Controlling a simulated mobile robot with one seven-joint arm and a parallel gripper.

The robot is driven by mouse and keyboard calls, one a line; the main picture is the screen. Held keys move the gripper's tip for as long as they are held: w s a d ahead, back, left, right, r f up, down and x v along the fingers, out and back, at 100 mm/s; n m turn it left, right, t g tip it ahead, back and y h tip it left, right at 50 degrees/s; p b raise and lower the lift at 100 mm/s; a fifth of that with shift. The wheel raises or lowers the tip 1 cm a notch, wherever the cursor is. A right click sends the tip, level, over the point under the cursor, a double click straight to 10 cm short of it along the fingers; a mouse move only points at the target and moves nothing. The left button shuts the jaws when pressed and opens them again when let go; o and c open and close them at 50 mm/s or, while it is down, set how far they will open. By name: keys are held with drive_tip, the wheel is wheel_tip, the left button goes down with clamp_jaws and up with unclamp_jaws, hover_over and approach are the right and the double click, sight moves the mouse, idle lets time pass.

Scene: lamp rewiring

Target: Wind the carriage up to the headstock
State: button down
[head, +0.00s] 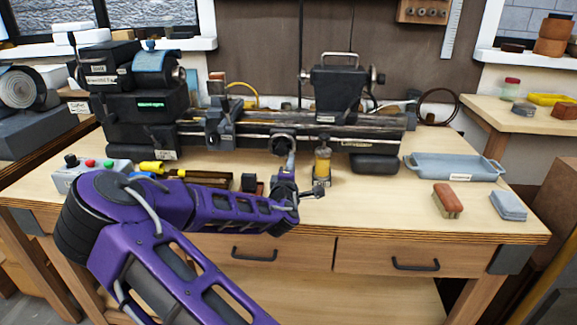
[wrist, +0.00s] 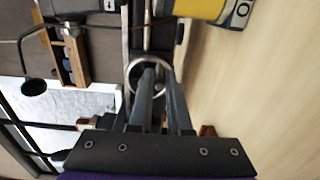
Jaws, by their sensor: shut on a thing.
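The lathe stands along the back of the bench, with its dark headstock (head: 145,105) at the left. The carriage (head: 220,127) sits on the bed (head: 345,132) a little right of the headstock, with a gap that I cannot judge exactly. A round handwheel (head: 283,145) shows on the front of the lathe. My gripper (head: 289,163) reaches up to it from below, its fingers partly hidden in the head view. In the wrist view my gripper (wrist: 158,80) is shut at the ring of the handwheel (wrist: 133,80); the exact grip point is unclear.
The tailstock (head: 340,88) stands on the bed to the right. A yellow-banded bottle (head: 322,166) stands close right of my gripper. A blue tray (head: 455,168), a brush (head: 447,200) and a grey-blue block (head: 508,205) lie at the right. A switch box (head: 90,175) is at the left.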

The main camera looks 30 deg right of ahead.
drive_tip(key=shift+w+a+r+p, duration=0.2)
drive_tip(key=shift+r+p, duration=0.25)
drive_tip(key=shift+r, duration=0.35)
drive_tip(key=shift+w+a+r+p, duration=0.15)
drive_tip(key=shift+a+r+p, duration=0.25)
drive_tip(key=shift+r, duration=0.4)
drive_tip(key=shift+w+a+r+p, duration=0.15)
drive_tip(key=shift+r+p, duration=0.35)
drive_tip(key=shift+r, duration=0.3)
drive_tip(key=shift+w+a+r, duration=0.25)
drive_tip(key=shift+a+r, duration=0.05)
drive_tip(key=shift+r, duration=0.1)
drive_tip(key=a, duration=0.1)
drive_tip(key=w+a+f+b, duration=0.1)
drive_tip(key=a, duration=0.1)
drive_tip(key=shift+w+a+f+b, duration=0.15)
drive_tip(key=shift+w+f+b, duration=0.15)
drive_tip(key=shift+w+f, duration=0.1)
